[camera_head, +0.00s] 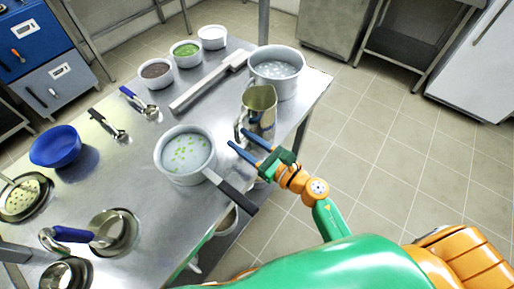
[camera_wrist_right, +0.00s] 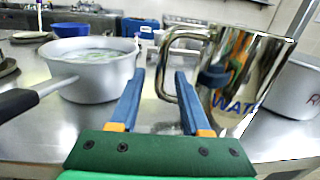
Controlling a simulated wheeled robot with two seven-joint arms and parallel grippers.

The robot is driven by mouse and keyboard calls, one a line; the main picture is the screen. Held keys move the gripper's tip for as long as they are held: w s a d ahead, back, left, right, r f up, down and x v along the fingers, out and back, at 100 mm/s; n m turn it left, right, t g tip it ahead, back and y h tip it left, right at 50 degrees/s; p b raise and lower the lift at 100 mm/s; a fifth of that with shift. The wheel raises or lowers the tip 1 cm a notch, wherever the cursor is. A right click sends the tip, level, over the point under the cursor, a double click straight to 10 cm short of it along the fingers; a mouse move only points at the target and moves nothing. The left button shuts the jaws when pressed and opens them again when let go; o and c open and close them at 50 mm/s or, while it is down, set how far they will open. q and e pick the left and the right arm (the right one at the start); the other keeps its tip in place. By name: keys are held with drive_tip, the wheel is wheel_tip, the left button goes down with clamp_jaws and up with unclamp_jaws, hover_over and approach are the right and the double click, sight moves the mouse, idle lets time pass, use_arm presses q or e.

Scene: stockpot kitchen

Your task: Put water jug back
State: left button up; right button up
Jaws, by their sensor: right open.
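The water jug (camera_head: 260,108) is a shiny metal pitcher standing upright on the steel table, near its right edge. In the right wrist view the jug (camera_wrist_right: 243,78) shows blue "WATER"-like lettering, partly cut off, and its handle (camera_wrist_right: 178,65) on the left. My right gripper (camera_head: 238,141) is open and empty, just in front of the jug on its handle side. In the wrist view its fingers (camera_wrist_right: 158,75) point forward, with the handle by the right finger; I cannot tell whether they touch. My left gripper is not in view.
A saucepan (camera_head: 184,155) with green bits stands left of the jug, its black handle (camera_head: 238,197) reaching toward the table edge. A larger pot (camera_head: 277,72) stands close behind the jug. A blue bowl (camera_head: 56,146) and ladles lie farther left.

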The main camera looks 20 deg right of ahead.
drive_tip(key=b+v, duration=0.3)
drive_tip(key=v, duration=0.7)
drive_tip(key=s+d+f+m+g+h, duration=0.2)
drive_tip(key=f+m+h, duration=0.1)
drive_tip(key=f+m, duration=0.6)
drive_tip(key=s+d+f+m+g+h, duration=0.1)
drive_tip(key=s+d+f+m+h, duration=0.15)
drive_tip(key=f+m, duration=0.7)
drive_tip(key=s+d+f+m+g+h, duration=0.15)
drive_tip(key=f+m+h, duration=0.25)
drive_tip(key=f+m, duration=0.55)
drive_tip(key=s+f+m+g, duration=0.4)
drive_tip(key=s+f+m, duration=0.2)
drive_tip(key=s, duration=0.4)
drive_tip(key=s+f+m+g, duration=0.5)
drive_tip(key=s+f+m, duration=0.1)
drive_tip(key=s, duration=0.4)
drive_tip(key=shift+d+m, duration=0.2)
drive_tip(key=shift+m, duration=0.1)
drive_tip(key=shift+g+h, duration=0.25)
